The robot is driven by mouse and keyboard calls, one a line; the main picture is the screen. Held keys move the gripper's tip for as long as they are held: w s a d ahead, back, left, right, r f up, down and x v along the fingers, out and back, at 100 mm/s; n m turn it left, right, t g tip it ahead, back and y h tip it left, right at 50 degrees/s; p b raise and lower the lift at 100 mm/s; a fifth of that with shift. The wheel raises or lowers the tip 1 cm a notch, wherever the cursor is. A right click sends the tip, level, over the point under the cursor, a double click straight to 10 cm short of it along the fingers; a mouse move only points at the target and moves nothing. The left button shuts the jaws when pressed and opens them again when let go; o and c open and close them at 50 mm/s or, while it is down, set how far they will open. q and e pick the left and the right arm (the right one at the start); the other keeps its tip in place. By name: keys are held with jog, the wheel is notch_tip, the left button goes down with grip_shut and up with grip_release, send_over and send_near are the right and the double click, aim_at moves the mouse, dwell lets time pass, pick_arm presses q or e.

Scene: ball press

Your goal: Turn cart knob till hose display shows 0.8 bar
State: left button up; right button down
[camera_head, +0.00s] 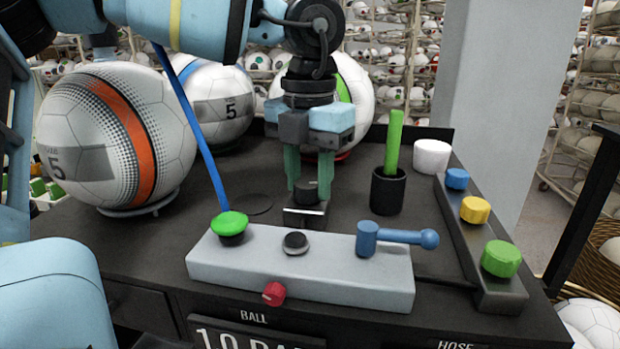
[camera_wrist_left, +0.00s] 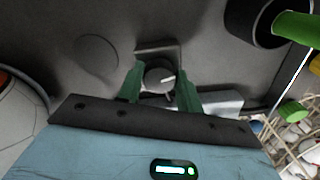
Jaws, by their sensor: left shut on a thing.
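The black cart knob (camera_head: 307,194) sits on a small block on the dark cart top (camera_head: 340,235), behind the grey control box. My left gripper (camera_head: 309,183) points down with its green fingers on either side of the knob, shut on it. In the left wrist view the knob (camera_wrist_left: 158,77) shows a pale top face with a mark, between the green fingers (camera_wrist_left: 160,88). The hose display shows only its HOSE label (camera_head: 456,345) at the bottom edge; its reading is out of frame. The ball display (camera_head: 250,340) is cut off at the bottom. My right gripper is not in view.
The grey control box (camera_head: 215,262) in front carries a green button, a small black knob, a red knob and a blue lever (camera_head: 400,237). A black cup (camera_head: 388,191) with a green stick and a strip of coloured buttons (camera_head: 480,245) stand right. Balls (camera_head: 85,125) stand left and behind.

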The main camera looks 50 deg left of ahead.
aim_at(309, 182)
pick_arm(q)
jog(key=shift+n, duration=0.4)
jog(key=o, duration=1)
notch_tip(309, 182, up, 8)
jog(key=shift+f+p, duration=0.1)
jog(key=shift+p, duration=0.3)
dwell(0.4)
